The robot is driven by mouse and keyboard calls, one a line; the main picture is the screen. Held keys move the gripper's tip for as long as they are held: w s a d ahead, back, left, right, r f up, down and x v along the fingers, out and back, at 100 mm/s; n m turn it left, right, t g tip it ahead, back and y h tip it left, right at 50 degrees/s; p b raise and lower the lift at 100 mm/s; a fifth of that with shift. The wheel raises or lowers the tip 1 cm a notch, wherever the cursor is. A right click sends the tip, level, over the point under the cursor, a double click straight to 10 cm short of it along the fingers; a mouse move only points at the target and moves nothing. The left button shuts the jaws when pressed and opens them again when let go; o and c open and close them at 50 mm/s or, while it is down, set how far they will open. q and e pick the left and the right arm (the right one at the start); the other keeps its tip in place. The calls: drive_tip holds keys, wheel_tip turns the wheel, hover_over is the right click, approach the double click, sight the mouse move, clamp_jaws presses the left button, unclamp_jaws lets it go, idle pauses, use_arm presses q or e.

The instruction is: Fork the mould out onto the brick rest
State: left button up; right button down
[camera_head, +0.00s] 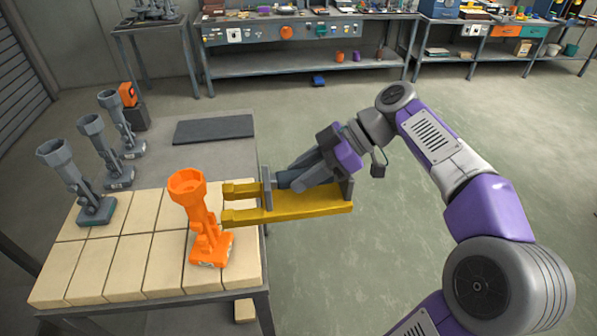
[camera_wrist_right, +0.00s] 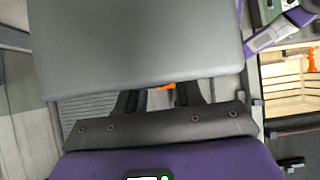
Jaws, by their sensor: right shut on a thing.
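The orange mould (camera_head: 199,222), a cup on a stem with a block foot, stands on the pale brick rest (camera_head: 120,268) near its right end, leaning slightly in the picture. My right gripper (camera_head: 285,181) is shut on the yellow two-pronged fork (camera_head: 309,206), right of the mould. The prongs point left, their tips close to the mould's stem; I cannot tell whether they touch it. In the right wrist view a grey plate (camera_wrist_right: 140,45) hides most of what lies ahead, with a small orange patch between the dark fingers. My left gripper is not in view.
Several grey moulds (camera_head: 76,180) stand at the left, one on the bricks' far left corner. A dark flat mat (camera_head: 213,129) lies behind the bricks. Workbenches (camera_head: 300,60) line the back wall. The floor right of the table is open.

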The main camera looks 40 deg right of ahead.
drive_tip(key=shift+s+d, duration=0.45)
drive_tip(key=shift+d, duration=0.25)
drive_tip(key=shift+s+d, duration=0.4)
drive_tip(key=shift+d, duration=0.35)
drive_tip(key=shift+s+d, duration=0.45)
drive_tip(key=shift+d, duration=0.25)
drive_tip(key=shift+s+d, duration=0.35)
drive_tip(key=shift+d, duration=0.25)
drive_tip(key=shift+s+d, duration=0.35)
drive_tip(key=shift+d, duration=0.2)
drive_tip(key=shift+s+d+p, duration=0.35)
drive_tip(key=shift+s+d, duration=0.25)
drive_tip(key=shift+d, duration=0.35)
drive_tip(key=shift+s+d+p, duration=0.2)
drive_tip(key=shift+s+d, duration=0.25)
drive_tip(key=shift+d, duration=0.25)
drive_tip(key=shift+s+d+p, duration=0.25)
drive_tip(key=shift+s+d, duration=0.15)
drive_tip(key=shift+d, duration=0.35)
drive_tip(key=shift+s+d+p, duration=0.2)
drive_tip(key=shift+s+d, duration=0.25)
drive_tip(key=shift+d, duration=0.25)
